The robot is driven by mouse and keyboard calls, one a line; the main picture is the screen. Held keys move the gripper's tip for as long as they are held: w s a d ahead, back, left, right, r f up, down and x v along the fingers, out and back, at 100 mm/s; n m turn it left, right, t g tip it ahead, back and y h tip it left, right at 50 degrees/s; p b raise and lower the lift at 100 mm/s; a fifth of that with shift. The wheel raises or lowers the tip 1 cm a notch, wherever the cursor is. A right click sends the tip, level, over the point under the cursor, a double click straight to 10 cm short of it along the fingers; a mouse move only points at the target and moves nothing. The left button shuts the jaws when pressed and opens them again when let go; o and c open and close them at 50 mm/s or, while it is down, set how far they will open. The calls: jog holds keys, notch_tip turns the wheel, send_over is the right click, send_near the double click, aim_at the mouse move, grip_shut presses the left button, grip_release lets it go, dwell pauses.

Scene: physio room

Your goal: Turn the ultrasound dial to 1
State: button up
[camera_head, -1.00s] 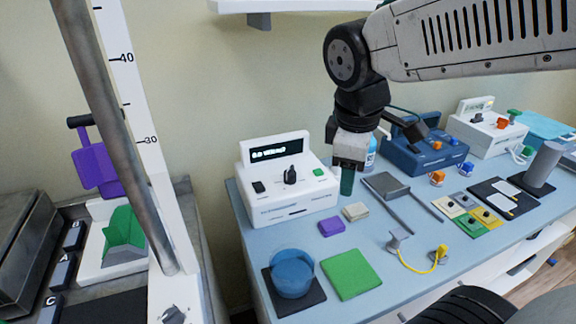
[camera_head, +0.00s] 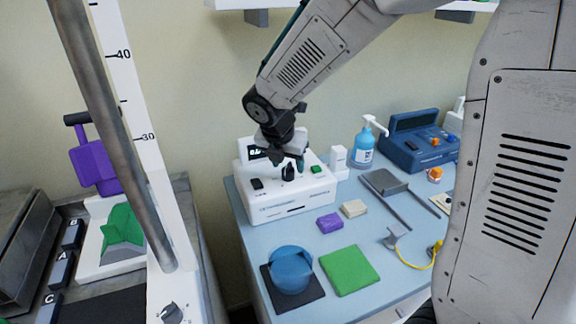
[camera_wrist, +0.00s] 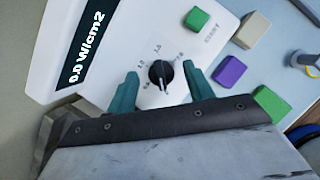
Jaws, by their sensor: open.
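The white ultrasound unit (camera_head: 290,204) stands at the left end of the blue table. Its black dial (camera_head: 288,173) sits on the sloping top; the dial also shows in the wrist view (camera_wrist: 160,74), with small numbers around it. Its display (camera_wrist: 86,48) reads 0.0 W/cm2. My gripper (camera_head: 289,165) is over the unit, pointing down at the dial. In the wrist view my gripper's two teal fingers (camera_wrist: 161,92) are apart, one on each side of the dial, with gaps visible. Whether the fingertips are down at dial height is hard to tell.
A green button (camera_wrist: 196,19) is on the unit near the dial. A purple block (camera_head: 330,223), a beige block (camera_head: 353,208), a green pad (camera_head: 349,270) and a blue round container (camera_head: 291,272) are in front. A blue pump bottle (camera_head: 364,147) stands to the right.

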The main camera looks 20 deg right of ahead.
jog(key=shift+x, duration=0.85)
jog(key=c, duration=1)
jog(key=shift+o, duration=0.2)
jog(key=shift+m, duration=0.3)
